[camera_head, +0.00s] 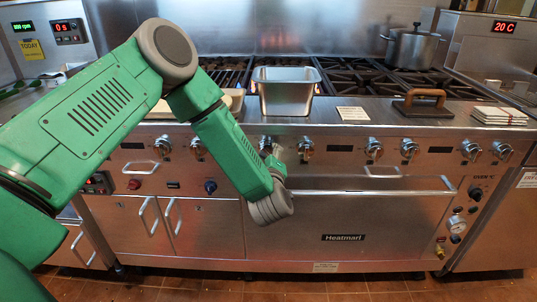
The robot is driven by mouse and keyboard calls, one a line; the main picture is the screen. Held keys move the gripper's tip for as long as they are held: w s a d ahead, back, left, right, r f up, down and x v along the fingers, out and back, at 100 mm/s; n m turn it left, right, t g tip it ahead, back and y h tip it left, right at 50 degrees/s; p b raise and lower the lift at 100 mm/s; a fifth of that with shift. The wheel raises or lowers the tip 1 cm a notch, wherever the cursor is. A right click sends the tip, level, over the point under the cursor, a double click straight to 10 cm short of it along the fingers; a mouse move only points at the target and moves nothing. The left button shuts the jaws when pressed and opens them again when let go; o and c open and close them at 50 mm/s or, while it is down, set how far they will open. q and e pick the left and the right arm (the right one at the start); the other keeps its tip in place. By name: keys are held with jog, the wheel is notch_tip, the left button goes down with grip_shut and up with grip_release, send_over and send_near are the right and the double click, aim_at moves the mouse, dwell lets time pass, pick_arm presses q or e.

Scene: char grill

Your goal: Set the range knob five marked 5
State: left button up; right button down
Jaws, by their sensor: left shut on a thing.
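A row of silver range knobs runs along the steel front panel of the range (225,140). Two of them are a knob (305,148) right of my left gripper and another (373,149) further right. My left arm reaches in from the left and its wrist bends up to the panel. My left gripper (272,154) is at a range knob (265,143) below the steel pan and is shut on it. The fingertips and much of that knob are hidden or too small to see clearly. The marking on the knobs is not readable. My right gripper is not in view.
A steel pan (286,96) stands on the range top above the gripper. A grill press (423,103), a lidded pot (411,48) and a stack of white tiles (500,116) are to the right. The oven door handle (365,191) sticks out below the knobs.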

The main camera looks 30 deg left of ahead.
pick_arm(q)
jog(key=shift+r+n, duration=0.1)
jog(key=shift+n, duration=0.4)
jog(key=o, duration=0.9)
jog(key=shift+o, duration=1.3)
jog(key=shift+w+a, duration=0.1)
jog(key=shift+a, duration=0.05)
jog(key=v, duration=1.2)
